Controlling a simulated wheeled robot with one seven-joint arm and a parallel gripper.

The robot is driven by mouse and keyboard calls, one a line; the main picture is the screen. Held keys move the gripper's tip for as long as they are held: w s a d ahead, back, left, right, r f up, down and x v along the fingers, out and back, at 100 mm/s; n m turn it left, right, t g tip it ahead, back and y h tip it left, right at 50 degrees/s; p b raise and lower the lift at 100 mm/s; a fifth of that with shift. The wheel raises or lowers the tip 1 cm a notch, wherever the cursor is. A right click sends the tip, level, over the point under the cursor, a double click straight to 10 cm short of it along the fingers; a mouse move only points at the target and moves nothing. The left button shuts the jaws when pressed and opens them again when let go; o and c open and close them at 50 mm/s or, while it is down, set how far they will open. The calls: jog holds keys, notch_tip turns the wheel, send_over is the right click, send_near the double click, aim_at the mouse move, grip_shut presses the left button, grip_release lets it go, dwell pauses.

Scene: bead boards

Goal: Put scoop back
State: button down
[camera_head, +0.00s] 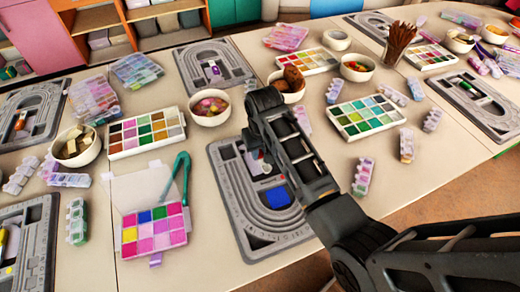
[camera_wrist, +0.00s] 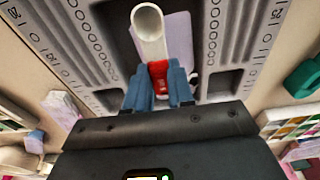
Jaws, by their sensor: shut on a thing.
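My gripper (camera_wrist: 160,90) is shut on the scoop, which has a white rounded end (camera_wrist: 150,28) and a red part (camera_wrist: 158,76) between the fingers. The scoop is over the grey bead board (camera_wrist: 222,30), which has printed numbers and grooves. In the head view my gripper (camera_head: 262,160) is above the middle bead board (camera_head: 240,205), and my arm hides most of the scoop. A blue patch (camera_head: 277,197) shows on that board. I cannot tell whether the scoop touches the board.
A small bead box (camera_head: 363,177) is to the right.

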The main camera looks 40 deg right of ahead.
aim_at(262, 158)
jog(key=shift+f, duration=0.4)
jog(key=shift+f, duration=0.1)
jog(key=c, duration=1)
grip_release()
jog(key=r, duration=0.4)
jog(key=s+r, duration=0.1)
jog(key=r, duration=0.8)
jog(key=shift+s+a+b, duration=0.2)
jog(key=shift+b, duration=0.2)
